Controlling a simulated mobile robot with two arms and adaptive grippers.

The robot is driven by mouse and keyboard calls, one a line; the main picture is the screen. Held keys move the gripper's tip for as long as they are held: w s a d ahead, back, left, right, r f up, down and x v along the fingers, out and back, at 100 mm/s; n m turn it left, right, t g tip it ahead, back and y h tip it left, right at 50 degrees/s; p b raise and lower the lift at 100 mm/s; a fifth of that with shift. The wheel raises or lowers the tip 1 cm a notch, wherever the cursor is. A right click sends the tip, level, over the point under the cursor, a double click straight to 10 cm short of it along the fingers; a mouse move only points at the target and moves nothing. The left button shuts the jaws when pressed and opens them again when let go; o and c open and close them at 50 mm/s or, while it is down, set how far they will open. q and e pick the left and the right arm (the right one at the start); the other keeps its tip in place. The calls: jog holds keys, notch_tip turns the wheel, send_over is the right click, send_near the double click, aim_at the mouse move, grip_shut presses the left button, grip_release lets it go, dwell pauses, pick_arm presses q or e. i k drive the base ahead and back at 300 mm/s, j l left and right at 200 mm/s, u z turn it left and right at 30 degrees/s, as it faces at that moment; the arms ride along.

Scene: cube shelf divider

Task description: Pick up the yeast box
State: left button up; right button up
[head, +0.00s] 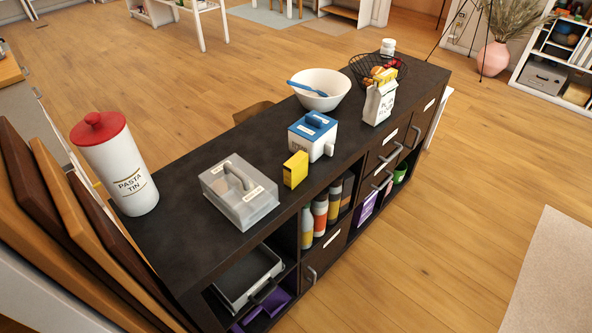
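A small yellow box (295,170), which looks like the yeast box, stands upright on the dark top of the shelf unit (190,246). Its label is too small to read. It stands between a clear lidded container on its left and a white box with a blue lid on its right, close to the front edge. Neither of my grippers shows in the head view.
The clear container (240,192) and the blue-lidded box (312,137) flank the yellow box closely. A pasta tin (116,165), a white bowl (320,89), a paper bag (380,102) and a wire fruit basket (372,63) share the top. The floor in front is clear.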

aim_at(295, 169)
jog(key=u, duration=0.7)
jog(key=i+l+u, duration=0.1)
jog(key=l+u, duration=0.35)
jog(key=i+l+u, duration=0.1)
jog(key=l+u, duration=0.15)
jog(key=u, duration=0.15)
jog(key=l+u, duration=0.75)
jog(key=u, duration=0.15)
jog(key=k, duration=0.05)
